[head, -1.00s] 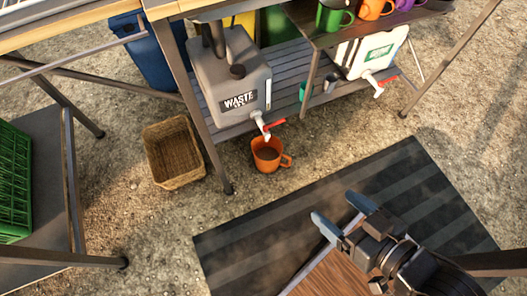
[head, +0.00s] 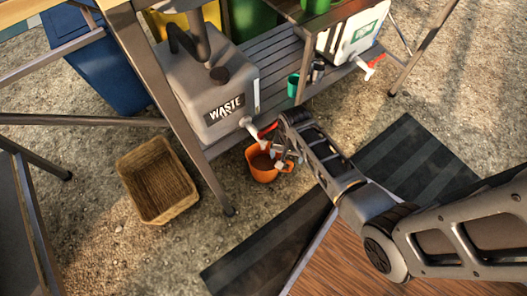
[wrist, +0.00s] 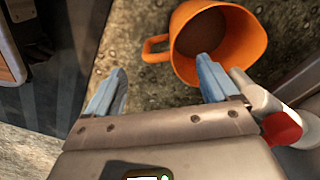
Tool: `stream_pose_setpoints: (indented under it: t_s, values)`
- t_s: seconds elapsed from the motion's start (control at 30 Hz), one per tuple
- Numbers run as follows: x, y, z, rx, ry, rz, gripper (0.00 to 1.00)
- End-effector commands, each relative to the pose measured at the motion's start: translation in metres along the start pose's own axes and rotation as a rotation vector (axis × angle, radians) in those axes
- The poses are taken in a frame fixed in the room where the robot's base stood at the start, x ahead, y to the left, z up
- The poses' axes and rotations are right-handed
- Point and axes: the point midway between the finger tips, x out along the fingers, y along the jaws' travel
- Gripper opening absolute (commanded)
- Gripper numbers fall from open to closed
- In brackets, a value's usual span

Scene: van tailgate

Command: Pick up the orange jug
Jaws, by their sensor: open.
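The orange jug (head: 258,174) stands upright on the gravel below the waste container's tap, with brown liquid inside. In the wrist view the jug (wrist: 247,42) is at the upper right, its handle pointing left. My gripper (head: 286,161) is beside the jug on its handle side and partly covers that side in the head view. In the wrist view my gripper (wrist: 162,68) is open with nothing held. The handle shows in the gap between the fingers, just ahead of them. The right fingertip overlaps the jug's mouth; whether it touches I cannot tell.
The grey waste container (head: 212,88) stands on a slatted shelf (head: 268,72). Its tap with a red lever (wrist: 282,128) is close to my right finger. A wicker basket (head: 157,180) is left of the jug, and a table leg (head: 205,170) stands between them. A dark striped mat (head: 262,250) lies in front.

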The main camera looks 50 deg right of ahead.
Motion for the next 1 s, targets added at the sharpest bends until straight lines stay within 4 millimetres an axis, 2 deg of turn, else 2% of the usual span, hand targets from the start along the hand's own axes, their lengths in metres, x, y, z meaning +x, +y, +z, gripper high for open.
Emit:
stream_pose_setpoints:
  t_s: [0.3, 0.47, 0.8, 1.0]
  values:
    - [0.028, 0.003, -0.005, 0.014, -0.012, 0.013, 0.87]
    - [0.036, 0.003, -0.006, 0.013, -0.011, 0.012, 0.87]
    - [0.078, 0.006, -0.009, 0.012, -0.011, 0.011, 0.87]
    - [0.078, 0.006, -0.009, 0.011, -0.010, 0.011, 0.87]
